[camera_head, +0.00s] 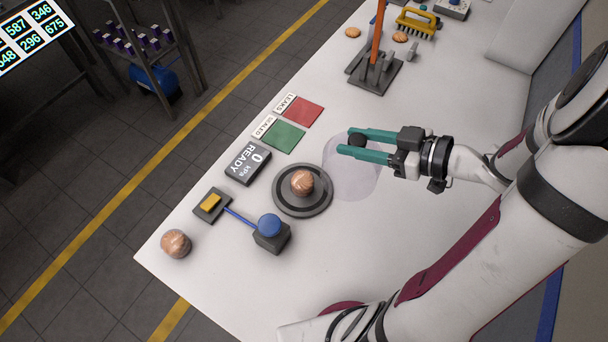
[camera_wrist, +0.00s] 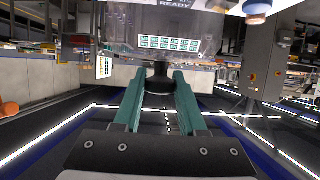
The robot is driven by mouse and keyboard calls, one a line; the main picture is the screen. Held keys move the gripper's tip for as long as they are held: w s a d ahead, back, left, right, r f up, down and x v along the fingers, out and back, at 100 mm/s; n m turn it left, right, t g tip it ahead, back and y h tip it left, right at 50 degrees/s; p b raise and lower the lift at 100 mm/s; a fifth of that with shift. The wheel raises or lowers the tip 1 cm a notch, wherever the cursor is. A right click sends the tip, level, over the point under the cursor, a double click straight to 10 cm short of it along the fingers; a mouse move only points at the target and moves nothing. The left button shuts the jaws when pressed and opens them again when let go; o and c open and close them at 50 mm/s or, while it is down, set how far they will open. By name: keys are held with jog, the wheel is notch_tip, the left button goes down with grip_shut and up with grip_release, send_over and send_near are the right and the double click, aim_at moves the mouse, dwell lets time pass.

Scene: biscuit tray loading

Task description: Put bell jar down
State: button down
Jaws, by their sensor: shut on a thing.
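The clear bell jar (camera_head: 352,180) is a pale, see-through dome with a black knob (camera_head: 357,140) on top. My gripper (camera_head: 346,141) has its green fingers shut on that knob. In the wrist view the knob (camera_wrist: 160,76) sits between the fingertips, with the clear jar (camera_wrist: 135,30) beyond it. The jar is right of the round dark plate (camera_head: 287,208), near its edge. I cannot tell whether the jar's rim touches the table.
A grey box with a blue ball-topped lever (camera_head: 269,226) and a yellow switch (camera_head: 210,202) stand left of the plate. A READY display (camera_head: 247,164), green mat (camera_head: 283,136) and red mat (camera_head: 304,112) lie behind.

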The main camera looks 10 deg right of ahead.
jog(key=w+a+f, duration=0.1)
jog(key=a+f, duration=0.2)
jog(key=w+a+f, duration=0.2)
jog(key=a+f, duration=0.1)
jog(key=w+a+f, duration=0.2)
jog(key=a+f, duration=0.1)
jog(key=f, duration=0.1)
jog(key=shift+f, duration=0.1)
jog(key=shift+f, duration=0.15)
jog(key=shift+c, duration=2.3)
grip_release()
